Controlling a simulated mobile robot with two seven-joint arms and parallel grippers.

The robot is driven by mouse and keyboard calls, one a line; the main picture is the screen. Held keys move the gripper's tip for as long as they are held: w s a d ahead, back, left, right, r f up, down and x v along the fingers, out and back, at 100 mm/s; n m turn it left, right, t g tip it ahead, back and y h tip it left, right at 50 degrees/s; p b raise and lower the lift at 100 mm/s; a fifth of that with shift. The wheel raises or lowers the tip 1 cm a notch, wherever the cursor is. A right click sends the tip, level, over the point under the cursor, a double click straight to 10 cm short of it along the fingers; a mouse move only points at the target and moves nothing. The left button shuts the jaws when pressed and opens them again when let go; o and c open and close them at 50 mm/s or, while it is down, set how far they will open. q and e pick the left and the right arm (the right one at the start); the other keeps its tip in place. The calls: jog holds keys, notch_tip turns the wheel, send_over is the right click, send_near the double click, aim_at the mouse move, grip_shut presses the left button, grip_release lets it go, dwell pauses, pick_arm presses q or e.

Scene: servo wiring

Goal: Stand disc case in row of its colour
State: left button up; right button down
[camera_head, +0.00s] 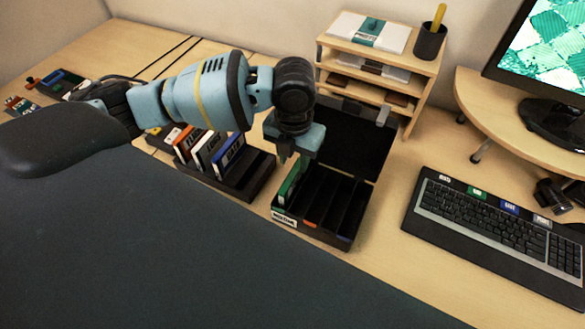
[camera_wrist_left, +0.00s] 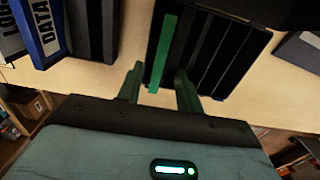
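A green disc case (camera_head: 290,183) stands upright in the leftmost row of the black divided box (camera_head: 329,240). In the left wrist view its green edge (camera_wrist_left: 165,50) shows in the leftmost slot. My left gripper (camera_head: 296,158) is just above the case. In the left wrist view its two green fingers (camera_wrist_left: 160,88) are spread, with a gap on both sides of the case's near end, so it is open and holds nothing. The box's other rows look empty; orange and blue marks show at their fronts. My right gripper is not in view.
A second black rack (camera_head: 249,193) to the left holds orange (camera_head: 187,145), white (camera_head: 208,151) and blue (camera_head: 229,154) cases. A wooden shelf unit (camera_head: 411,77) stands behind. A keyboard (camera_head: 490,228) lies right. Bare desk lies between box and keyboard.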

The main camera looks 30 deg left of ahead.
pick_arm(q)
notch_tip(320, 180, up, 6)
dwell(0.5)
